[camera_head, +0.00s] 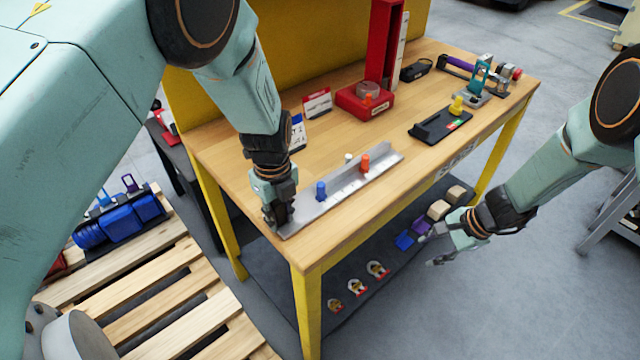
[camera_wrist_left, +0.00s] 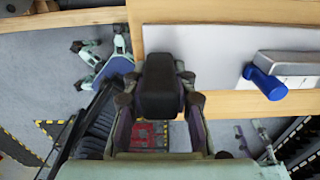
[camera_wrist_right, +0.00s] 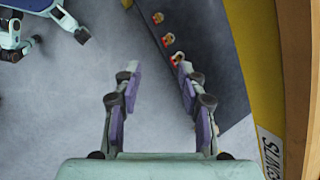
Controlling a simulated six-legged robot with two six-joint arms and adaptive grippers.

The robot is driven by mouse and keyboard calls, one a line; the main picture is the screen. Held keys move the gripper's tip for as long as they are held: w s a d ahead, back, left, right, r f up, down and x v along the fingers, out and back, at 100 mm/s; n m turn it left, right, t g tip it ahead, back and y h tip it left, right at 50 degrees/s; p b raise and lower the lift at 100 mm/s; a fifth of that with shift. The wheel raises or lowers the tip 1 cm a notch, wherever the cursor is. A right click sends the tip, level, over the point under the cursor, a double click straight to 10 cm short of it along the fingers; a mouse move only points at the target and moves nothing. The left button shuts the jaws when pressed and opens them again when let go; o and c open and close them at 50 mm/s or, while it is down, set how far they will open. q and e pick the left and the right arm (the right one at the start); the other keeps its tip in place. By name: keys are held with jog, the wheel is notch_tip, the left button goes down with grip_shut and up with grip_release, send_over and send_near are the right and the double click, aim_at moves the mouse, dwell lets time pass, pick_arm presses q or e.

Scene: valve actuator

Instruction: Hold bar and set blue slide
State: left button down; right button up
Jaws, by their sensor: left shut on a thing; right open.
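The bar (camera_head: 342,191) is a long grey metal channel lying along the front edge of the wooden table. A blue slide (camera_head: 321,191) stands up as a peg near its left part; it also shows in the left wrist view (camera_wrist_left: 266,82). An orange-red peg (camera_head: 365,163) stands further right on the bar, with a small pale peg (camera_head: 348,158) behind. My left gripper (camera_head: 279,216) is shut on the bar's left end, left of the blue slide; its exact grip is partly hidden. My right gripper (camera_head: 444,251) is open and empty, over the floor beyond the table's front side; its spread fingers (camera_wrist_right: 157,74) show in the right wrist view.
The table (camera_head: 240,155) also bears a red stand (camera_head: 366,100), a black tray (camera_head: 432,128) with a yellow knob and a teal fixture (camera_head: 478,78). A lower shelf (camera_head: 350,295) holds several small items. A pallet (camera_head: 165,300) lies at left.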

jog(key=w+a+r+t+y, duration=0.1)
jog(key=a+r, duration=0.1)
jog(key=w+a+r+m+t+y, duration=0.1)
jog(key=w+a+r+y, duration=0.1)
jog(key=r, duration=0.1)
jog(key=w+a+r+m+t+y, duration=0.1)
jog(key=w+a+r+y, duration=0.1)
jog(key=shift+w+a+r, duration=0.2)
jog(key=shift+a, duration=0.2)
jog(key=m+t+y, duration=0.4)
jog(key=m+y, duration=0.2)
jog(key=m, duration=0.1)
send_near(320, 184)
jog(key=x, duration=1)
jog(key=shift+f, duration=0.15)
jog(key=shift+c, duration=0.2)
grip_shut()
